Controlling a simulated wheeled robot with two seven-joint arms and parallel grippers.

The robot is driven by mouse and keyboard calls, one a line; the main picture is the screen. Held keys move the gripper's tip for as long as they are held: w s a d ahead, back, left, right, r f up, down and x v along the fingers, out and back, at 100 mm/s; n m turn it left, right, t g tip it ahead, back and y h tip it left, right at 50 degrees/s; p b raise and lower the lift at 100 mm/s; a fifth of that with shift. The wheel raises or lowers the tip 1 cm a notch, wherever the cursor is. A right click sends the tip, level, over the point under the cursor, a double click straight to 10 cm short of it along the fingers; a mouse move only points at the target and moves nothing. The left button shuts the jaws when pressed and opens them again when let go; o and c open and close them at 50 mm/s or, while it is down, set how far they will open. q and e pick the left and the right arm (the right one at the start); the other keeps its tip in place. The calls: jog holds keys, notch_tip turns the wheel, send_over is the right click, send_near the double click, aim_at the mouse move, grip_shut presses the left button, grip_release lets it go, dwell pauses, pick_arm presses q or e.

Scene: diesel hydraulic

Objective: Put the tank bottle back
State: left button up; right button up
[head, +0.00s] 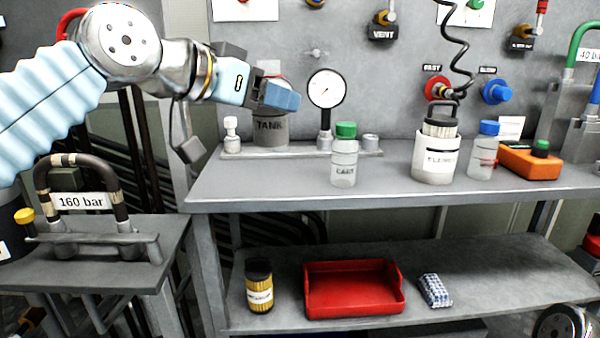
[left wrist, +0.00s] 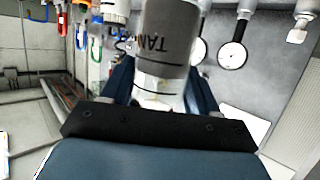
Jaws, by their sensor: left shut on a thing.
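My left gripper (head: 283,97) is at the back left of the bench, just above the grey cup marked TANK (head: 270,132). In the left wrist view the gripper (left wrist: 160,100) is shut on the tank bottle (left wrist: 158,84), a pale bottle with a dark line round it. The TANK cup (left wrist: 168,35) lines up with the far end of the bottle. I cannot tell whether that end is in the cup or just above it. The gripper mostly hides the bottle in the head view. My right gripper is not in view.
A pressure gauge (head: 326,89) stands right of the cup. A green-capped CART bottle (head: 344,158), a white ELEMENT cup (head: 437,158), a blue-capped bottle (head: 483,155) and an orange box (head: 530,163) stand further right. The bench front (head: 270,185) is clear. A red tray (head: 353,295) lies below.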

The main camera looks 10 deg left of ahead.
pick_arm(q)
jog(key=shift+w+a+f+b, duration=0.2)
jog(key=shift+w+f, duration=1.9)
jog(key=shift+w, duration=0.15)
jog(key=shift+w+a+f+b, duration=0.15)
jog(key=shift+w+f+b, duration=0.1)
jog(key=shift+w+f, duration=1.95)
jog(key=shift+w+a+f+b, duration=0.2)
jog(key=shift+w+f, duration=1.8)
jog(key=shift+w, duration=0.35)
jog(key=shift+f, duration=0.2)
jog(key=o, duration=1.2)
jog(key=shift+r, duration=0.1)
